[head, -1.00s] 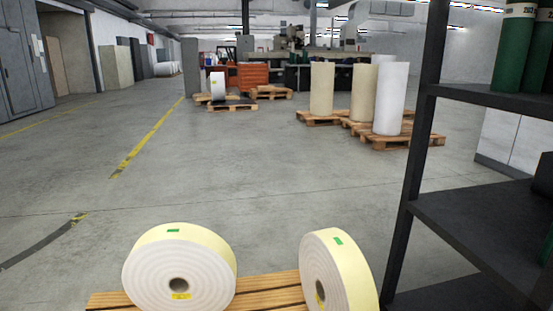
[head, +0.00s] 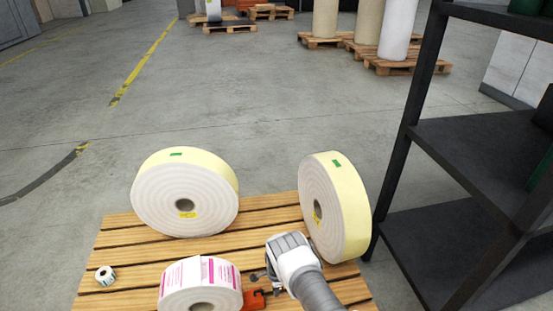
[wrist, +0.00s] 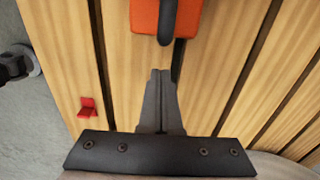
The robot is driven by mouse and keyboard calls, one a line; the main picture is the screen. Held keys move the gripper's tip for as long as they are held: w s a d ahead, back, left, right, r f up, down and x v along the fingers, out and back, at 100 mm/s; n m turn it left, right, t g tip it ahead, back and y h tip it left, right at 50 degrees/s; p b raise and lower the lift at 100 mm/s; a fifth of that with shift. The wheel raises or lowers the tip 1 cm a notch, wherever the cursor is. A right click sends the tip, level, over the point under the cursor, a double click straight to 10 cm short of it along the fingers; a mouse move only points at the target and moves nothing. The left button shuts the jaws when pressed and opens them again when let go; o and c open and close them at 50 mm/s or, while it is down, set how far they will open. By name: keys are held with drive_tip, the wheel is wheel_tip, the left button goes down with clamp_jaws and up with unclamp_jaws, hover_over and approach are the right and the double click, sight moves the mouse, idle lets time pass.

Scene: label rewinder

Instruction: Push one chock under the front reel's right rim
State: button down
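The front reel (head: 200,285), white with pink print, stands on the slatted wooden pallet (head: 120,235) at the bottom of the head view. An orange block (head: 254,300), apparently a chock, lies close to its right side; the head view does not show whether they touch. In the wrist view an orange block with a dark handle-like part (wrist: 150,15) is just beyond my fingertips. A small red wedge-like piece (wrist: 87,107) lies on the boards to the left there. My gripper (wrist: 160,72) has its fingers together, with nothing visible between them. Contact with the block is unclear.
Two large cream reels stand behind, one at left (head: 180,205) and one at right (head: 345,205), close beyond my wrist. A small roll (head: 105,275) lies on the left boards. A dark shelf rack (head: 440,210) stands to the right.

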wheel_tip(320, 180, up, 7)
drive_tip(key=p, duration=0.4)
drive_tip(key=shift+r, duration=0.2)
